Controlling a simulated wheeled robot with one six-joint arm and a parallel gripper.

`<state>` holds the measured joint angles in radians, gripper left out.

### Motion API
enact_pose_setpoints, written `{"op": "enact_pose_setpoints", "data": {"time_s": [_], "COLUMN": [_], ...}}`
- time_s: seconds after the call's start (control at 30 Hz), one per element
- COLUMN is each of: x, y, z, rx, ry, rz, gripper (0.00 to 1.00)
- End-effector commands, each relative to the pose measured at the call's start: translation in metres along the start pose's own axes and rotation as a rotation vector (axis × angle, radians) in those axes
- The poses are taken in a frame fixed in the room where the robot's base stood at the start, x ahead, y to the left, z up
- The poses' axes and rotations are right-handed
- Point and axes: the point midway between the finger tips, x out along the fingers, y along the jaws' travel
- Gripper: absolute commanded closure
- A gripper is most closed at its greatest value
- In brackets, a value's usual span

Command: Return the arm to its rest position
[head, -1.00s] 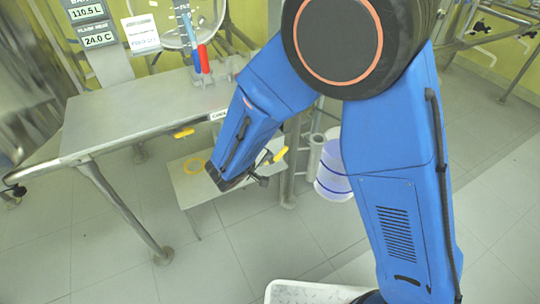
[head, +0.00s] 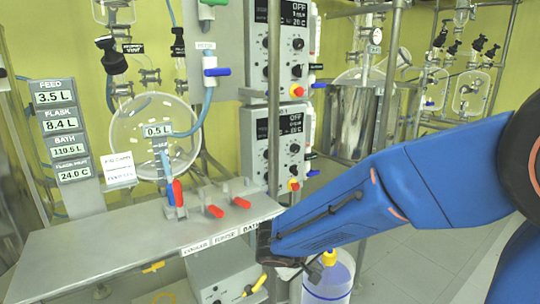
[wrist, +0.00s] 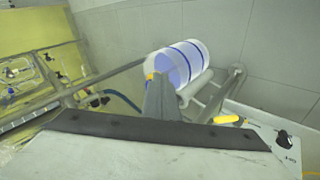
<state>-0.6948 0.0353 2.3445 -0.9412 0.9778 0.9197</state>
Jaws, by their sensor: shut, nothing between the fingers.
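My blue arm (head: 400,190) reaches in from the right in the head view, its forearm sloping down to the left. Its dark wrist end is at the right end of the steel bench (head: 110,255). My gripper (wrist: 160,95) shows in the wrist view as a grey narrow shape with its fingers together and nothing held. In the head view the fingers are mostly hidden by the wrist.
Red-handled valves (head: 215,211) stand on the bench near the wrist. A round glass flask (head: 150,135) and control boxes with dials (head: 285,145) stand behind. A panel with a yellow handle (head: 225,275) is below the bench. Floor is open at right.

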Motion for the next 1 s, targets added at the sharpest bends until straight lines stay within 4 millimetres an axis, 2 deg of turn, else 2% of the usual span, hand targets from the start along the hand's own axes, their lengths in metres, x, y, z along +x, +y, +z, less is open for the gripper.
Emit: {"op": "enact_pose_setpoints", "data": {"time_s": [0.03, 0.2, 0.43, 0.7, 1.0], "x": [-0.001, -0.006, -0.019, -0.041, -0.072], "y": [0.017, 0.056, 0.094, 0.119, 0.127], "z": [0.011, 0.052, 0.106, 0.164, 0.216], "rx": [0.029, 0.100, 0.198, 0.311, 0.429], "ry": [-0.021, -0.087, -0.142, -0.152, -0.090], "rz": [-0.017, -0.086, -0.191, -0.321, -0.452], "gripper": [1.00, 1.00, 1.00, 1.00, 1.00]}}
